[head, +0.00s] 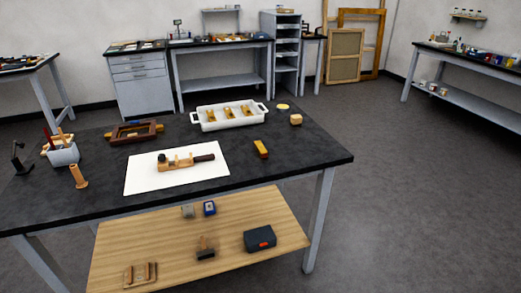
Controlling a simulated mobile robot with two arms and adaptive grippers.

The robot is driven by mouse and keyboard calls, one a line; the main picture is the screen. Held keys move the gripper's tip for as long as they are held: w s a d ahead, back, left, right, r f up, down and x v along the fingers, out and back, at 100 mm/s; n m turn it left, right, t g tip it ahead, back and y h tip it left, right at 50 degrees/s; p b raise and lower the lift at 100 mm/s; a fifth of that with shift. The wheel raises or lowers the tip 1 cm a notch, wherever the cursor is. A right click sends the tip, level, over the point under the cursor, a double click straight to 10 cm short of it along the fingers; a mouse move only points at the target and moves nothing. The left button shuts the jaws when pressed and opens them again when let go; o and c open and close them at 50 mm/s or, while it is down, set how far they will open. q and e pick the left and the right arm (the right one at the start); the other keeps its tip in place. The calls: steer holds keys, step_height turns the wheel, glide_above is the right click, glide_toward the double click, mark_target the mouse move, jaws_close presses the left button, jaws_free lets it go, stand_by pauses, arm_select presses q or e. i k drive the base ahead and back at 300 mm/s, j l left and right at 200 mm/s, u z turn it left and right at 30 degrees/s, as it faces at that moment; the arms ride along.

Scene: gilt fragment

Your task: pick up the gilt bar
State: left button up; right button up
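A short bar (261,148), gold on top with a dark reddish-brown side, lies alone on the black worktop (310,160), right of the white sheet. It looks like the gilt bar. A white tray (200,123) with two handles stands behind it and holds several gold-coloured pieces (228,113); their exact shape is too small to tell. Neither of my grippers shows in the head view.
A wooden tool (180,162) with a dark handle lies on a white sheet (150,183). A wooden cube (296,119), a yellow disc (283,106), a wooden frame (134,131) and a tool pot (63,154) are also on the table. The right front worktop is clear.

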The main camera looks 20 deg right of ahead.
mark_target(262, 150)
steer(key=i+z, duration=0.9)
steer(key=k+j, duration=0.05)
steer(key=k, duration=0.05)
